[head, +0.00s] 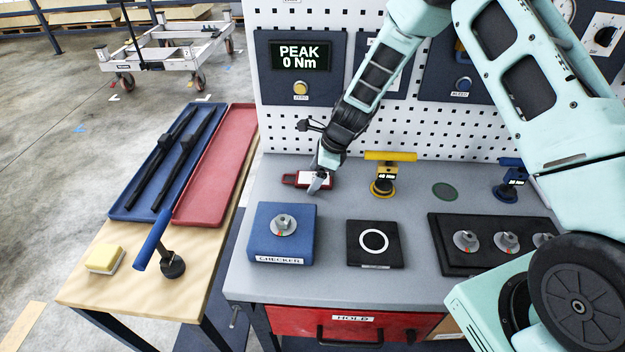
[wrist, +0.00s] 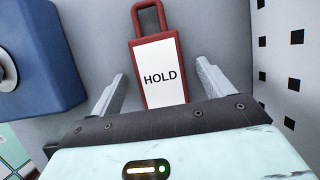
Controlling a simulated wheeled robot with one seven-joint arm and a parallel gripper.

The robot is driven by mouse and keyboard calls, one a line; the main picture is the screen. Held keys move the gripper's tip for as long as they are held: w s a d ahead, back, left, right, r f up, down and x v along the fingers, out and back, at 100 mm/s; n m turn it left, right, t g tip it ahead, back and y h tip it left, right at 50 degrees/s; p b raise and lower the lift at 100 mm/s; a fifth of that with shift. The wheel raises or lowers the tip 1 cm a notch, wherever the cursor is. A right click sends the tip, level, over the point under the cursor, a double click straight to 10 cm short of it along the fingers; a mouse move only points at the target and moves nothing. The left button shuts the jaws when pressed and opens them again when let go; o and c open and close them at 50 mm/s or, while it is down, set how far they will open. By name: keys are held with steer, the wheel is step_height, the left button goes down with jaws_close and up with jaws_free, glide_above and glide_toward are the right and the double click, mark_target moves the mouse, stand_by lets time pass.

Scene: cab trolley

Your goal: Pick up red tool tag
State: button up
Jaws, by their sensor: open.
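The red tool tag (head: 300,180) lies flat on the grey bench top, near the pegboard and behind the blue checker block. In the wrist view the tag (wrist: 160,72) shows a white face reading HOLD and a red loop handle pointing away from my gripper. My gripper (wrist: 165,92) is open, with one finger on each side of the tag's near part and a visible gap on both sides. In the head view my gripper (head: 322,182) is at the tag's right part and hides some of it. I cannot tell how far the fingertips are above the bench.
The blue checker block (head: 262,248) stands in front of the tag. A yellow-handled tool (head: 390,157) stands to its right. The pegboard (head: 275,135) rises close behind. A black pad (head: 375,262) and a black tray with several metal pieces (head: 440,265) lie further right.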

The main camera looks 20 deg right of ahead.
steer(key=c, duration=1.1)
step_height(320, 180, up, 10)
steer(key=shift+r+b, duration=0.1)
steer(key=shift+b, duration=0.7)
